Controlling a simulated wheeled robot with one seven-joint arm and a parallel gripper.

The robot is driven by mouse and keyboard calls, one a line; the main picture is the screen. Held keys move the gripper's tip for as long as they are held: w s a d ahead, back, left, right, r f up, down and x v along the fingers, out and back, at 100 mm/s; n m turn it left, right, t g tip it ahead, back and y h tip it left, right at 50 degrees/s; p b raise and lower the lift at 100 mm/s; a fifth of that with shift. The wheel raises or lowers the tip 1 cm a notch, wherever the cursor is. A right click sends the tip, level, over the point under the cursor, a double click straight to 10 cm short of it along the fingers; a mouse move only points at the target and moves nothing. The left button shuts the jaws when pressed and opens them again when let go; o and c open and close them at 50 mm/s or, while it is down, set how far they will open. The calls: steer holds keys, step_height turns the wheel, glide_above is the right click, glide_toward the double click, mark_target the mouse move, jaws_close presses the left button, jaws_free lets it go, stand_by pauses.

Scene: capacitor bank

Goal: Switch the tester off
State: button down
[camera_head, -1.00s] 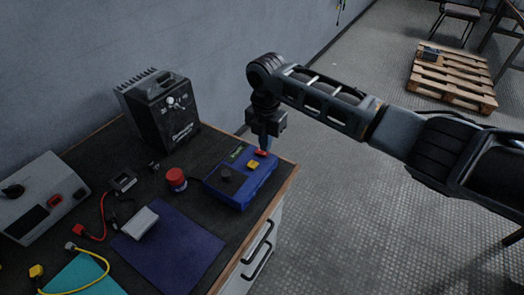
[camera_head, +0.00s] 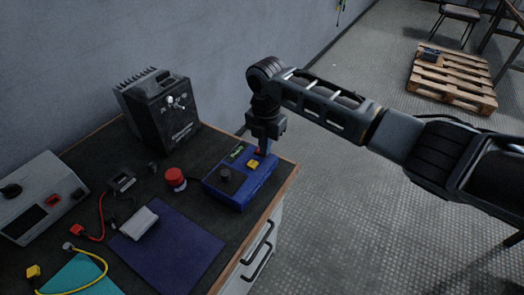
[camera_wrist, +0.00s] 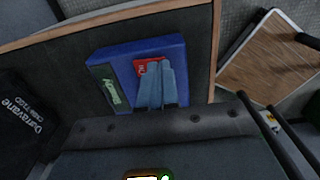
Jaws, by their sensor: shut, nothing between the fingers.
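The tester is a blue box (camera_head: 240,190) at the table's right edge. It has a black knob (camera_head: 225,174), a yellow button (camera_head: 252,164) and a display with green marks (camera_head: 236,154). My gripper (camera_head: 262,150) points down over its far right part, fingers shut and empty. In the wrist view, the blue box (camera_wrist: 170,48) has a red switch (camera_wrist: 142,68) with white marks beside the display (camera_wrist: 109,88). My shut fingertips (camera_wrist: 160,80) overlap the switch's edge; contact cannot be told. In the head view my gripper mostly hides the switch.
A black power unit (camera_head: 160,115) stands behind the tester by the wall. A red-topped knob (camera_head: 175,177) stands left of the tester. A grey device (camera_head: 40,200), cables and a purple mat (camera_head: 175,250) lie farther left. Open floor (camera_head: 340,220) lies right of the table.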

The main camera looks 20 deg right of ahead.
steer(key=shift+f, duration=0.15)
steer(key=shift+r+p, duration=2.95)
steer(key=shift+r, duration=0.6)
steer(key=shift+s, duration=0.1)
